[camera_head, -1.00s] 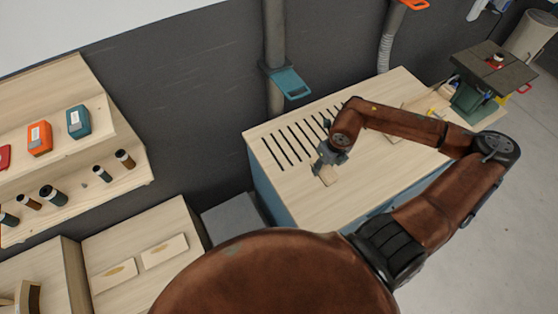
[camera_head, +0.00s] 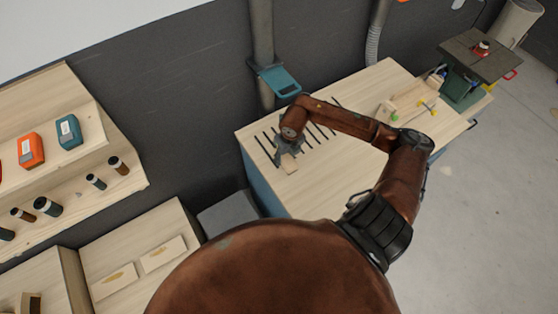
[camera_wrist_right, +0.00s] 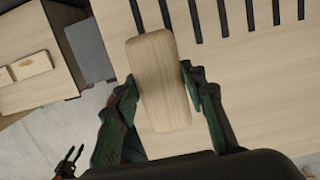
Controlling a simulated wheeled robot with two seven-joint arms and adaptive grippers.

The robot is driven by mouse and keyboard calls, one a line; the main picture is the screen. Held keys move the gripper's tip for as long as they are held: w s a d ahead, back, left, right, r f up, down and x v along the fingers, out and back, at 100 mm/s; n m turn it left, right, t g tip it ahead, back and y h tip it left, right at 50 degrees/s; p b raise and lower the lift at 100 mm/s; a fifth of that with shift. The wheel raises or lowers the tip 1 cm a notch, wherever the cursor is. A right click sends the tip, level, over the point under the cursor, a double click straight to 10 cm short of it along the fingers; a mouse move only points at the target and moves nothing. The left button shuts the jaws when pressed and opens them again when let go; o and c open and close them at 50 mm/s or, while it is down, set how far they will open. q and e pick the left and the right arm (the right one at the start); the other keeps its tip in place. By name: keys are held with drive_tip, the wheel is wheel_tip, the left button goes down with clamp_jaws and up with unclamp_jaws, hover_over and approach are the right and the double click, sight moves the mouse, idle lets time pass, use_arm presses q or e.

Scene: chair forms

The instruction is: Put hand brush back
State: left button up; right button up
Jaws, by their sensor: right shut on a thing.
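The hand brush (camera_wrist_right: 158,80) shows as a pale wooden block with rounded edges; any bristles are hidden from view. My right gripper (camera_wrist_right: 160,92) is shut on it, with a green finger on each side. In the head view, the right gripper (camera_head: 288,151) is over the left part of the slotted worktable, and the brush's pale end (camera_head: 288,163) shows just below it. I cannot tell whether the brush touches the tabletop. A small dark gripper, seemingly my left one (camera_wrist_right: 68,165), shows at the lower left of the wrist view; its jaw state is unclear.
The worktable (camera_head: 330,185) has a row of dark slots at its back left and bare wood in front. A wooden piece with coloured clamps (camera_head: 412,104) lies at its right. A teal wall bracket (camera_head: 278,79) hangs behind. Shelves with boxes and jars (camera_head: 80,185) stand left.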

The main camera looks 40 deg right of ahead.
drive_tip(key=shift+w+a+f, duration=0.2)
drive_tip(key=shift+w+f, duration=0.25)
drive_tip(key=shift+f, duration=0.05)
drive_tip(key=shift+w+a+f, duration=0.2)
drive_tip(key=shift+w+f, duration=0.25)
drive_tip(key=shift+f, duration=0.05)
drive_tip(key=shift+w+a+f, duration=0.15)
drive_tip(key=shift+w+f, duration=0.1)
drive_tip(key=shift+f, duration=0.15)
drive_tip(key=shift+f+p, duration=0.35)
drive_tip(key=shift+p, duration=0.05)
wheel_tip(320, 180, down, 2)
drive_tip(key=shift+w+f+p, duration=0.1)
drive_tip(key=shift+p, duration=0.4)
drive_tip(key=shift+f, duration=0.35)
drive_tip(key=o, duration=1.1)
use_arm(q)
drive_tip(key=shift+s+r, duration=0.55)
drive_tip(key=shift+r, duration=0.25)
